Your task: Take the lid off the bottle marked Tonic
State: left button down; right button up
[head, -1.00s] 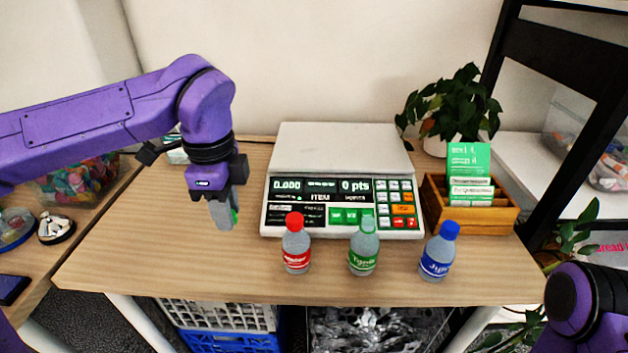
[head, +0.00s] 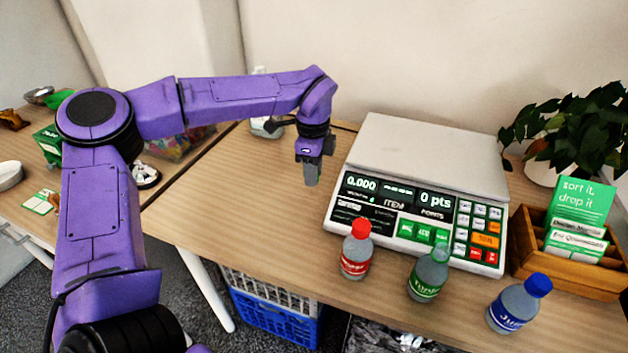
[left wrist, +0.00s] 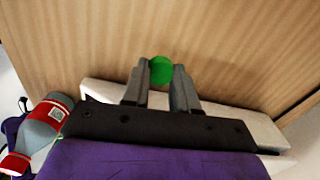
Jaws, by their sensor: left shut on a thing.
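The bottle marked Tonic (head: 427,277) stands upright on the table, with a green label and no green cap on its bare neck. My left gripper (head: 312,178) is left of the bottles and above the table. In the left wrist view my left gripper (left wrist: 162,88) is shut on a small round green lid (left wrist: 160,70) between its fingertips. The lid is hidden by the fingers in the head view. My right gripper is out of view.
A red-capped bottle (head: 356,252) stands left of Tonic and a blue-capped one (head: 518,303) stands right of it. A scale (head: 425,160) is behind them. A wooden box with cards (head: 560,270) is at the right. Bare table lies under and left of my gripper.

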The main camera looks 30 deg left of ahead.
aim_at(313, 192)
pick_arm(q)
jog(key=f, duration=0.4)
jog(key=shift+w+a, duration=0.25)
jog(key=shift+w, duration=0.05)
jog(key=shift+f+b, duration=0.1)
jog(key=shift+b, duration=0.25)
jog(key=c, duration=0.9)
grip_release()
jog(key=shift+s, duration=0.1)
jog(key=shift+r+p, duration=0.35)
jog(key=shift+p, duration=0.05)
notch_tip(313, 192, up, 12)
jog(key=shift+f+p, duration=0.15)
jog(key=shift+p, duration=0.2)
